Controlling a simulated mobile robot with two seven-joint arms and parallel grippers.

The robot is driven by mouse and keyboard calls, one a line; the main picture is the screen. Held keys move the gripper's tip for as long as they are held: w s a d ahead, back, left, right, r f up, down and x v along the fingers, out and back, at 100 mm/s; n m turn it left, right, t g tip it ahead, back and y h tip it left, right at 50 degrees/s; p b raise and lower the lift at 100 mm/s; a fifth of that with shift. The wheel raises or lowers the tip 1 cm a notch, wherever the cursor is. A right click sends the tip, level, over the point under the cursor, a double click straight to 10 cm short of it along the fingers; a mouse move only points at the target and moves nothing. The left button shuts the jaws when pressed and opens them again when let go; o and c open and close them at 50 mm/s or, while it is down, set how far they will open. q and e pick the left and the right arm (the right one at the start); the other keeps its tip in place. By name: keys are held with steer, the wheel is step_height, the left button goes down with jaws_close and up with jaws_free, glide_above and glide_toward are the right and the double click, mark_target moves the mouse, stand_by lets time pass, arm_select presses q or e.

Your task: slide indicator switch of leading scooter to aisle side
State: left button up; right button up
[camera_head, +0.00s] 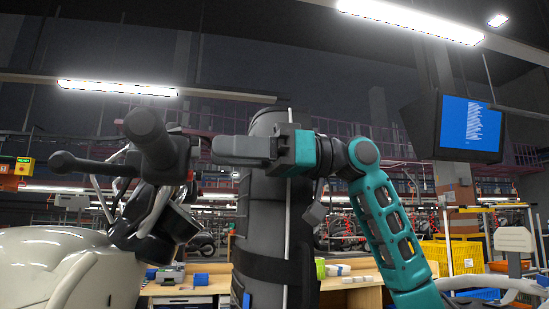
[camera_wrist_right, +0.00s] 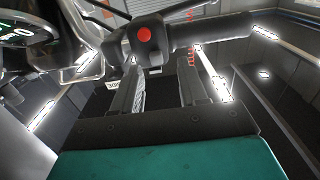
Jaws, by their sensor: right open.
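The scooter's handlebar ends in a dark grip (camera_head: 146,126) in the head view, with a black switch housing (camera_head: 172,158) beside it. My right gripper (camera_head: 216,148) is just right of the housing, pointing left at it, apart in that view. In the right wrist view the open fingers (camera_wrist_right: 158,65) reach toward the housing (camera_wrist_right: 150,42), with nothing held between them. A round red button (camera_wrist_right: 145,35) shows on the housing. I cannot make out the indicator switch or its position. Whether the fingertips touch the housing is unclear. My left gripper is out of view.
The cream scooter body (camera_head: 60,265) fills the lower left. A workbench (camera_head: 345,283) and yellow crates (camera_head: 455,255) stand behind. A monitor (camera_head: 468,124) hangs upper right. In the wrist view, the dashboard (camera_wrist_right: 25,30) is upper left.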

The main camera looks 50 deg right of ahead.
steer(key=v, duration=1)
steer(key=shift+s+d+b, duration=0.15)
steer(key=shift+s+b, duration=0.05)
steer(key=shift+b, duration=0.25)
